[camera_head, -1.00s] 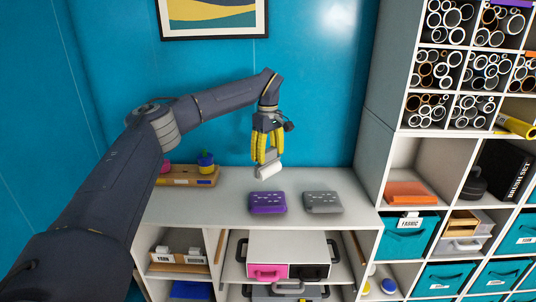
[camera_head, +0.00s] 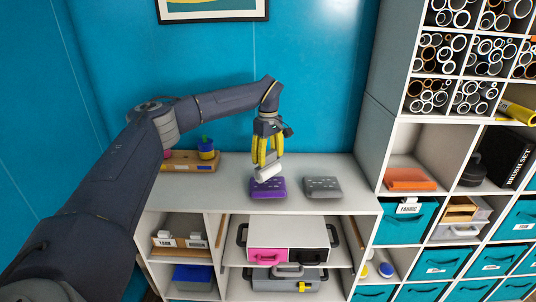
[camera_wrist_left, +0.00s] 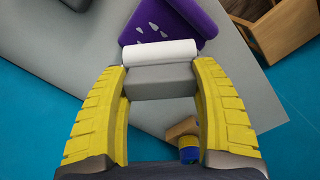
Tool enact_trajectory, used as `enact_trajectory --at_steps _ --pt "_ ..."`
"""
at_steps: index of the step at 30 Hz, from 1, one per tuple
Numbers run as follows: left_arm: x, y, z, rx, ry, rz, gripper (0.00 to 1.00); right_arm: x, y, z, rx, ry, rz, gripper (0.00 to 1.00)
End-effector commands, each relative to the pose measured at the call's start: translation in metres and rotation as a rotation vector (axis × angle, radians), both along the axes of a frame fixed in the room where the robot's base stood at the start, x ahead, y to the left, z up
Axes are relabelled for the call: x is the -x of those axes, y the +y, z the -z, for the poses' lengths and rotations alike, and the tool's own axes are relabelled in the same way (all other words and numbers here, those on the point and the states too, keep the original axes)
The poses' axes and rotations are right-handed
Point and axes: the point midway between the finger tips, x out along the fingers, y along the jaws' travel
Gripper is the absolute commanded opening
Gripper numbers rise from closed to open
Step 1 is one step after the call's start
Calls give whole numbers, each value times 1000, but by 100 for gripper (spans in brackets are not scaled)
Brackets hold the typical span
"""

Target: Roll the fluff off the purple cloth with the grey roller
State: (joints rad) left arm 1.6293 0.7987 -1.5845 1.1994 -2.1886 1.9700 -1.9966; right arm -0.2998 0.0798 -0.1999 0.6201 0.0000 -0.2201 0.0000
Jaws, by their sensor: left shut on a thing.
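The folded purple cloth (camera_head: 268,188) lies on the grey counter, with pale fluff specks on top. My left gripper (camera_head: 267,158) is shut on the grey block handle of the roller (camera_head: 268,171), whose white cylinder is at or just above the cloth's back edge. In the left wrist view the yellow fingers clasp the roller's grey handle (camera_wrist_left: 161,82). The white cylinder (camera_wrist_left: 160,52) overlaps the near edge of the purple cloth (camera_wrist_left: 175,25), where several pale specks show. I cannot tell whether it touches the cloth. My right gripper is not in view.
A folded grey cloth (camera_head: 323,188) with specks lies right of the purple one. A wooden tray (camera_head: 190,162) with small pots stands at the back left of the counter (camera_head: 222,190). A tall shelf unit (camera_head: 385,150) borders the right side.

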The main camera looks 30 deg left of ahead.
Motion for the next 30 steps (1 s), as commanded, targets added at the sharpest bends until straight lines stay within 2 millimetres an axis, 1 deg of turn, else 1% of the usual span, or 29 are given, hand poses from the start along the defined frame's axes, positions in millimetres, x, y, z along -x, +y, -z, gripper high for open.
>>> enact_trajectory --at_steps 20,30 --pt "0 0 1 0 -1 0 17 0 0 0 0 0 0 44" --pt "0 0 7 0 0 1 17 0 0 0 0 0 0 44"
